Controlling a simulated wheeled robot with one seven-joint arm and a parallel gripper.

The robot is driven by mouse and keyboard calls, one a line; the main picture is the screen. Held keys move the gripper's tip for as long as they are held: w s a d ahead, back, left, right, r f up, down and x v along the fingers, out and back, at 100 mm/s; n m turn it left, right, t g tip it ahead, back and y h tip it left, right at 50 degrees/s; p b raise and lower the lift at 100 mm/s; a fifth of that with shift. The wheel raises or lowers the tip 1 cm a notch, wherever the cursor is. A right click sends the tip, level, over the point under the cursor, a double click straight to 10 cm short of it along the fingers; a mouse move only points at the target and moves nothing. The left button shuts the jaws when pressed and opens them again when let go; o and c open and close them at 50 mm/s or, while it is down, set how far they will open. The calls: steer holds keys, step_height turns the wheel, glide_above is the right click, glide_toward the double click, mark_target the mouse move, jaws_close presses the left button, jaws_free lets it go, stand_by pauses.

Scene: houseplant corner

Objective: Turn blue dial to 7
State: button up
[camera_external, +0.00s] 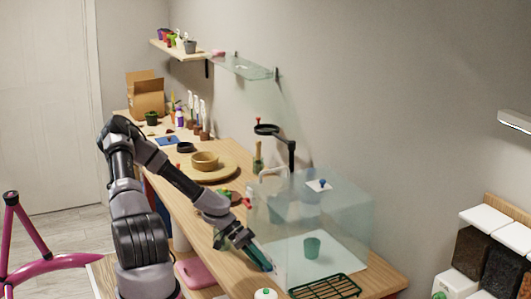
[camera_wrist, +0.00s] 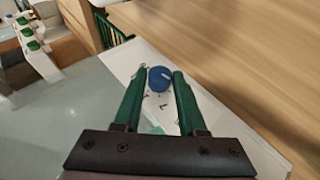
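In the wrist view a round blue dial (camera_wrist: 160,79) sits on a white strip (camera_wrist: 205,105) with small dark marks beside the dial, too small to read. My gripper (camera_wrist: 160,74) has its two green fingers apart, one on each side of the dial. A narrow gap seems to show at the left; contact on the right is unclear. In the external view my gripper (camera_external: 265,262) reaches down to the front of the clear box (camera_external: 345,225), and the dial between the fingers is hidden there. A small blue knob on a white plate (camera_external: 319,186) shows on the box's top.
A green wire rack (camera_external: 325,287) lies in front of the box, and a green pot (camera_external: 312,246) stands inside it. A round wooden board (camera_external: 228,170) with a bowl lies farther back. Bare wooden tabletop (camera_wrist: 230,40) fills the wrist view's upper right.

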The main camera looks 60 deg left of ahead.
jaws_close()
steer(key=y, duration=0.3)
steer(key=d+m+y, duration=0.1)
steer(key=y, duration=0.1)
steer(key=shift+r, duration=0.3)
steer(key=shift+d+m+y, duration=0.25)
steer(key=shift+m+y, duration=0.25)
steer(key=shift+y, duration=1.8)
steer(key=shift+s+g, duration=0.1)
steer(key=shift+g, duration=0.2)
steer(key=o, duration=0.6)
jaws_free()
